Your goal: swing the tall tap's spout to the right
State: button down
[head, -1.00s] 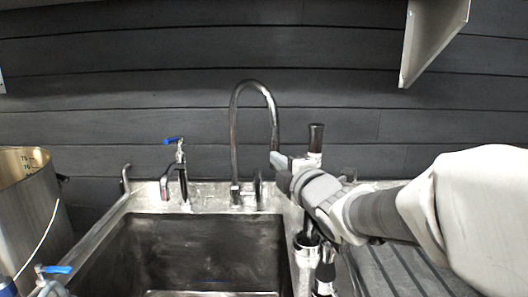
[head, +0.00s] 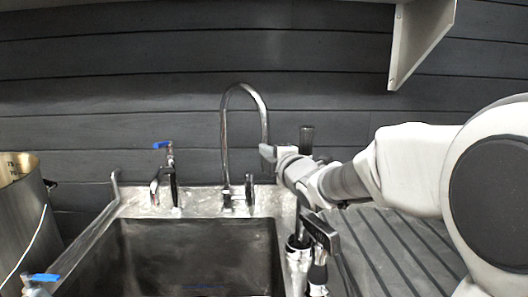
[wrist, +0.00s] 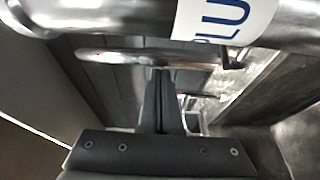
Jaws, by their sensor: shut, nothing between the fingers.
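The tall tap (head: 224,135) is a thin chrome gooseneck at the back of the sink. Its spout arches over to the right and its end comes down by my gripper (head: 266,153). My gripper is shut and empty, with its tips at the lower end of the spout in the head view. In the wrist view the shut fingers (wrist: 161,72) point at a thin chrome tube (wrist: 125,56), which looks like the spout. They look very close to it; I cannot tell whether they touch. The gripper partly hides the spout's tip.
The sink basin (head: 195,250) lies below. A short blue-handled tap (head: 168,180) stands left of the tall tap. A black-topped post (head: 306,138) stands just behind my gripper. A labelled metal cylinder (wrist: 270,22) is near the wrist camera. A shelf bracket (head: 415,45) hangs upper right.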

jog(key=w+d, duration=0.1)
jog(key=d, duration=0.1)
jog(key=shift+w+d, duration=0.3)
jog(key=shift+w, duration=0.1)
jog(key=shift+s+a, duration=0.1)
